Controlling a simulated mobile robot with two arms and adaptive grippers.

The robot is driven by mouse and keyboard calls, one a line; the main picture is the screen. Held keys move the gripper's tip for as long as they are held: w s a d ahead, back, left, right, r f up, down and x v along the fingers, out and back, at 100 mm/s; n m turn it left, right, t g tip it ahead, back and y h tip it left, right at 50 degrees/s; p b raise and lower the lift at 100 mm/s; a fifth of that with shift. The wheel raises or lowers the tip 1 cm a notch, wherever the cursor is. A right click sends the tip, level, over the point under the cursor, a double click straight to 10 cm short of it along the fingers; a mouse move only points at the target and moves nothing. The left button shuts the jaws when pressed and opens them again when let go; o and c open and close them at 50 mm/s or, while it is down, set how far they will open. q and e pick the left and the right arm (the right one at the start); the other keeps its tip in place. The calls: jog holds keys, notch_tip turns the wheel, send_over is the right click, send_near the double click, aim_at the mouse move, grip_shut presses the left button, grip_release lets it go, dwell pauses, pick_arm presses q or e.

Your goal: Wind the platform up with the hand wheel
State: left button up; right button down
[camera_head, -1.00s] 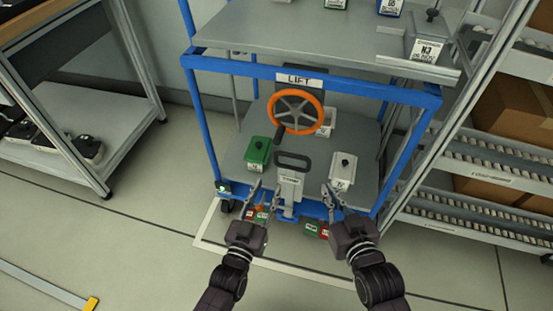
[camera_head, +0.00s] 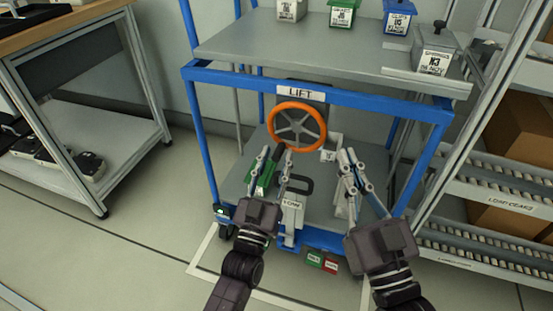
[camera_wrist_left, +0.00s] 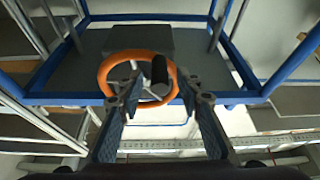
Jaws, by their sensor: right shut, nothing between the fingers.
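The hand wheel (camera_head: 297,127) has an orange rim and grey spokes and faces me under the LIFT sign (camera_head: 299,92). In the left wrist view, the wheel (camera_wrist_left: 105,76) shows with its dark knob (camera_wrist_left: 160,70). My left gripper (camera_head: 277,155) is open just below the wheel's lower left rim; in the wrist view its fingertips (camera_wrist_left: 160,80) lie either side of the knob, contact unclear. My right gripper (camera_head: 349,155) is shut and empty, right of and below the wheel. The grey upper platform (camera_head: 290,50) is above the wheel in the blue frame (camera_head: 350,93).
Several bins, including a grey one (camera_head: 433,52), stand on the platform. A roller rack (camera_head: 490,165) stands right, a workbench (camera_head: 75,130) left.

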pick_arm(q)
jog(key=shift+w+r, duration=0.15)
jog(key=shift+w, duration=0.1)
grip_shut()
dwell(0.3)
